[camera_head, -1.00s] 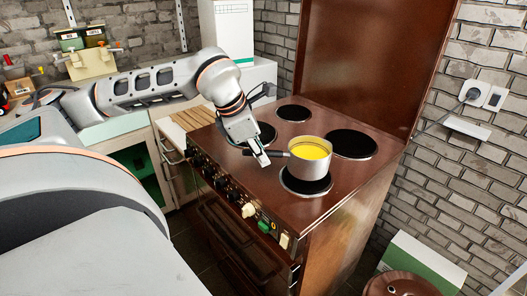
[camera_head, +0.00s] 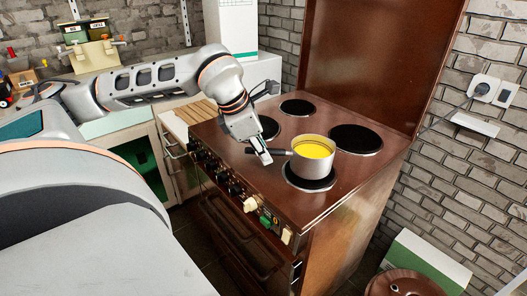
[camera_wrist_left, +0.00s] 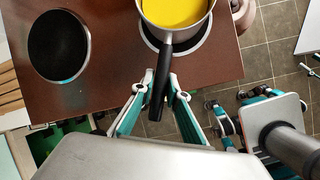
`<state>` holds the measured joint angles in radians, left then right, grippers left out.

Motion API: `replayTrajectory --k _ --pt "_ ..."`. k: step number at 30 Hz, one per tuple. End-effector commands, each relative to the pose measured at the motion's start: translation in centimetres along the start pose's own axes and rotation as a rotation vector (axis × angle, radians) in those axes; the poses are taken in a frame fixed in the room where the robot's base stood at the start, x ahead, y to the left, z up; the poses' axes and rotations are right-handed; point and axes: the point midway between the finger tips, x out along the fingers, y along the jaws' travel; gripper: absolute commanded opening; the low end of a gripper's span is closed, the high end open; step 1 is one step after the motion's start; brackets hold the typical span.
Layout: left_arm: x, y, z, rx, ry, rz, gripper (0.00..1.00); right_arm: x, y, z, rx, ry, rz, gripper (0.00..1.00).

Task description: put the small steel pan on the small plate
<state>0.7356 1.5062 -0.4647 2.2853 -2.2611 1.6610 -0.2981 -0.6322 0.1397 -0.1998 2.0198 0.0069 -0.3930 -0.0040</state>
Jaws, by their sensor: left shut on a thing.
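The small steel pan (camera_head: 313,164), filled with something yellow, is over the front hot plate (camera_head: 305,184) of the brown stove. I cannot tell whether it rests on it or hangs just above. My left gripper (camera_head: 266,158) is shut on the pan's black handle; the left wrist view shows the handle (camera_wrist_left: 161,75) between its fingers. Other dark plates are the back one (camera_head: 297,107), the right one (camera_head: 355,139) and the left one (camera_head: 268,127), partly behind my arm. My right gripper (camera_wrist_left: 228,101) shows low at the right of the left wrist view, apparently open and empty.
The stove's upright brown lid (camera_head: 360,60) stands behind the plates. Knobs (camera_head: 236,190) line its front. A wooden slatted board (camera_head: 196,113) lies on the left counter. A brick wall with a socket (camera_head: 480,90) is at the right. Bare stovetop lies around the plates.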

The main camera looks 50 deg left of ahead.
Motion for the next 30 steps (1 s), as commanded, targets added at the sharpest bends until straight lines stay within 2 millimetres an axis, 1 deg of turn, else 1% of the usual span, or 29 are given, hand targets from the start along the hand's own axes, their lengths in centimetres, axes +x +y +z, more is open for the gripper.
replayTrajectory --k 3,12,26,27,29,30 --pt "-0.01 0.11 0.11 0.001 -0.006 0.005 0.00 0.01 -0.14 0.50 0.000 -0.007 -0.002 0.40" --pt "0.26 0.05 -0.01 0.001 -0.006 0.004 0.00 0.11 -0.20 0.87 0.001 -0.011 -0.003 0.40" --pt "0.69 -0.04 -0.17 0.001 -0.007 0.004 0.00 0.58 0.09 0.45 -0.001 0.001 0.001 0.40" --pt "0.67 -0.04 -0.15 0.001 -0.007 0.004 0.20 0.57 0.10 0.45 -0.001 0.001 0.001 0.40" --pt "0.64 -0.04 -0.15 0.001 -0.007 0.004 0.34 0.56 0.11 0.43 -0.001 0.001 0.002 0.40" --pt "0.65 -0.05 -0.17 0.000 -0.006 0.004 0.34 0.56 0.11 0.43 -0.001 0.001 0.002 0.40"
